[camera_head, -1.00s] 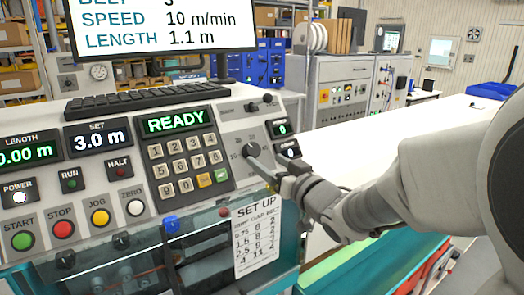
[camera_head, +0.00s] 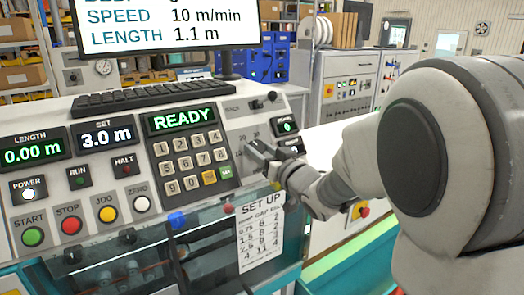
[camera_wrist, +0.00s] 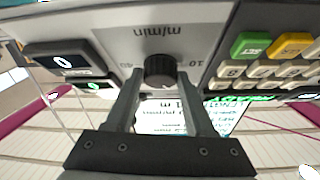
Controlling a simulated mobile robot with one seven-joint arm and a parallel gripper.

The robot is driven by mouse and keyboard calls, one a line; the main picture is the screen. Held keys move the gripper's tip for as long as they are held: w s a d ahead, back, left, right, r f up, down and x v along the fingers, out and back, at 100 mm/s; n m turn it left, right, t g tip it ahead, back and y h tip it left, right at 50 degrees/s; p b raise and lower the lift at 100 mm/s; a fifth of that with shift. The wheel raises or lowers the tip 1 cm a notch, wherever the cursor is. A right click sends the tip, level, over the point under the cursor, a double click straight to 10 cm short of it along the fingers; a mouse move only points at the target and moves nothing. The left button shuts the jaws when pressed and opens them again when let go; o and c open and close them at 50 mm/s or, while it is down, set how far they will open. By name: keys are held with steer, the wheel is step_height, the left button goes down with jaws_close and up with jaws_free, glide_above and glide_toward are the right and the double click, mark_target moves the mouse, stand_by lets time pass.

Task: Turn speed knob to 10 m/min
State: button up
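The speed knob (camera_wrist: 160,70) is a dark ribbed knob on the grey panel of the console. In the wrist view, which is upside down, "m/min" is printed above it, with "10" to its right and "40" to its left. My gripper (camera_wrist: 160,82) is open, with one fingertip on each side of the knob and a small gap showing at each side. Where the knob's pointer stands cannot be made out. In the head view my gripper (camera_head: 258,152) covers the knob. The monitor (camera_head: 165,28) reads SPEED 10 m/min.
A keypad (camera_head: 190,160) with a READY display (camera_head: 180,120) is left of the dial. Small displays (camera_head: 287,127) are close on its right. A black keyboard (camera_head: 140,97) lies above. A SET UP sheet (camera_head: 260,232) hangs below. Coloured buttons (camera_head: 69,226) line the lower left.

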jaws_close()
steer(key=shift+f+n+y+b, duration=0.1)
steer(key=shift+n+y+b, duration=0.2)
steer(key=shift+n+b, duration=0.15)
steer(key=shift+w+d+n+g+y+b, duration=0.15)
steer(key=shift+n+g+y+b, duration=0.25)
steer(key=shift+n, duration=0.45)
steer(key=n+g+y, duration=0.1)
steer(key=n, duration=0.2)
steer(key=shift+d+n+g+y, duration=0.1)
steer(key=shift+n+g+y, duration=0.2)
steer(key=shift+g+y, duration=0.1)
steer(key=n+g, duration=0.1)
steer(key=n, duration=0.2)
steer(key=n+g+y, duration=0.1)
steer(key=shift+w+d+r+n+g, duration=0.1)
steer(key=shift+w+r+n+g, duration=0.05)
steer(key=shift+r+n+g, duration=0.15)
steer(key=shift+w+n+g+y+p, duration=0.15)
steer(key=shift+n+g+p, duration=0.55)
steer(key=shift+n, duration=0.5)
steer(key=shift+s+n+g+y+p, duration=0.15)
steer(key=shift+n+g+p, duration=0.55)
steer(key=shift+n, duration=0.5)
steer(key=shift+w, duration=0.1)
